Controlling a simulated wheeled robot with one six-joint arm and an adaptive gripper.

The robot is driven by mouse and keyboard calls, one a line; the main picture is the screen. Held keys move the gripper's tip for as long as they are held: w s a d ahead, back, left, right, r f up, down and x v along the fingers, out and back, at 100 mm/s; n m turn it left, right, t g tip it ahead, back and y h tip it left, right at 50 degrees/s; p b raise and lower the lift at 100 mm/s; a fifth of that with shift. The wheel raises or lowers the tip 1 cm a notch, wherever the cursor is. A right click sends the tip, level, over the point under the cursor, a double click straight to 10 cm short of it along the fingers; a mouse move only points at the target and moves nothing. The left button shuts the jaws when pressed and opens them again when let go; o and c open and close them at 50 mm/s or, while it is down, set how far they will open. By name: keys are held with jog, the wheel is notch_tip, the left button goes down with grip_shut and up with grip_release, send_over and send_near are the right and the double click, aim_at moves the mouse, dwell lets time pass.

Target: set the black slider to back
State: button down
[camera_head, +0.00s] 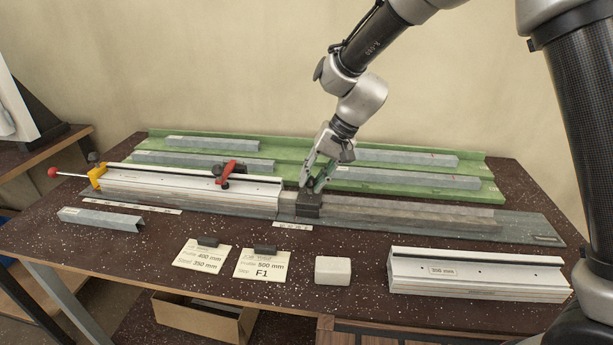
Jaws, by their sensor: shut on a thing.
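The black slider (308,207) is a small dark block on the long grey rail (520,227), just right of the end of the white aluminium profile. My gripper (314,189) reaches down from above and is shut on the upper part of the black slider. The fingers partly hide the slider's top. Any marking for "back" cannot be made out.
The white profile (190,190) carries a red clamp lever (229,171) and a red-knobbed rod at its left end. Green racks (480,160) with grey profiles lie behind. In front are two cards (262,265), a pale block (333,270) and another white profile (480,272).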

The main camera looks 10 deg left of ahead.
jog(key=d, duration=5.9)
jog(key=shift+d, duration=0.3)
jog(key=shift+d, duration=0.1)
jog(key=c, duration=1.2)
grip_release()
jog(key=shift+d, duration=0.1)
jog(key=shift+o, duration=0.2)
jog(key=shift+r, duration=0.1)
jog(key=v, duration=1.1)
jog(key=shift+r, duration=0.35)
